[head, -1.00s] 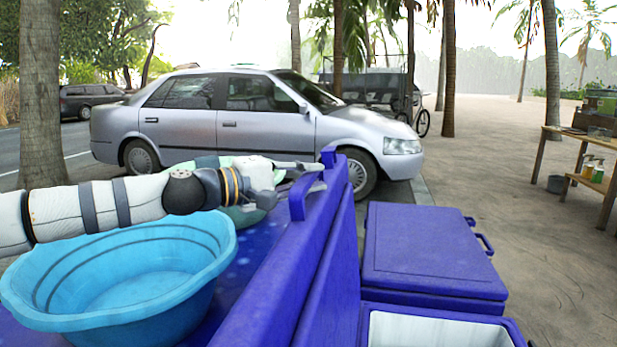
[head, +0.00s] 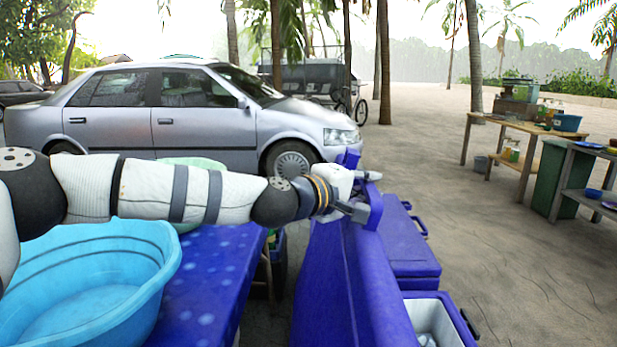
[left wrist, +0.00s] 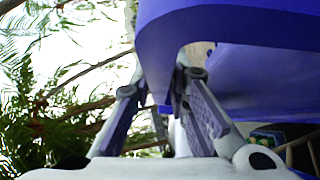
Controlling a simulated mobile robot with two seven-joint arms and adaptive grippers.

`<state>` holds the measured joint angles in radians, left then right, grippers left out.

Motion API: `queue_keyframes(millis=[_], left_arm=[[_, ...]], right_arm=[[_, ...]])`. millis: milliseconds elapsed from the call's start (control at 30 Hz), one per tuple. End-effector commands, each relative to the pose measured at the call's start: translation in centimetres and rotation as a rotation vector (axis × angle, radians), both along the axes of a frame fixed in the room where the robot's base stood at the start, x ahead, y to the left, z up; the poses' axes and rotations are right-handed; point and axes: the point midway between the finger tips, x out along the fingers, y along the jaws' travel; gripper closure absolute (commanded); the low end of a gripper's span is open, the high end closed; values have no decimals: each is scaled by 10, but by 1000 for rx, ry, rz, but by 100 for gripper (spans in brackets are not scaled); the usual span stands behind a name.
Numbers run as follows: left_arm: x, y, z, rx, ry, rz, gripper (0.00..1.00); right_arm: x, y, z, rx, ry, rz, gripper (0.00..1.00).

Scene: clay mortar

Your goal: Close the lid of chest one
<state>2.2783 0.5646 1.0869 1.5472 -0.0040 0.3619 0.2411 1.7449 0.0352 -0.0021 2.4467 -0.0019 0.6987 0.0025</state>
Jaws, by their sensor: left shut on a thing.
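The blue lid (head: 345,275) of an open blue chest stands raised and tilted in the head view, lower middle. The chest's white inside (head: 432,318) shows just right of it, with something pale at its bottom. My left gripper (head: 364,193) is at the lid's far upper end, shut on the blue lid handle (head: 376,208). In the left wrist view, my left gripper (left wrist: 172,100) has its fingers against the blue lid (left wrist: 215,20), and the exact contact is partly hidden. My right gripper is not in view.
A closed blue chest (head: 405,240) stands just beyond the open one. A light-blue basin (head: 95,275) sits on a blue spotted table (head: 215,265) at left, under my left arm. A silver car (head: 200,115) is behind. Sandy ground at right is clear up to wooden tables (head: 535,128).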

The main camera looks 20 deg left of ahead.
Motion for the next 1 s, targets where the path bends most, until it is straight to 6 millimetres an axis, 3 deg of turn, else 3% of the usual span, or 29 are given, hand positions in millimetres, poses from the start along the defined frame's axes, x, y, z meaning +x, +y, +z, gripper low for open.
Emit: queue_keyframes(millis=[33,200,400,633,1000], left_arm=[[3,-19,0,37,0,-5,100],[17,-66,-17,121,23,-2,100],[27,-102,-34,114,24,0,100],[32,-119,-40,112,23,2,100],[33,-121,-39,111,20,3,100]], right_arm=[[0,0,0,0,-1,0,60],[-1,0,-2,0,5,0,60],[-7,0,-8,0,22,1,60],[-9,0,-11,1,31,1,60],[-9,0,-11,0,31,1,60]])
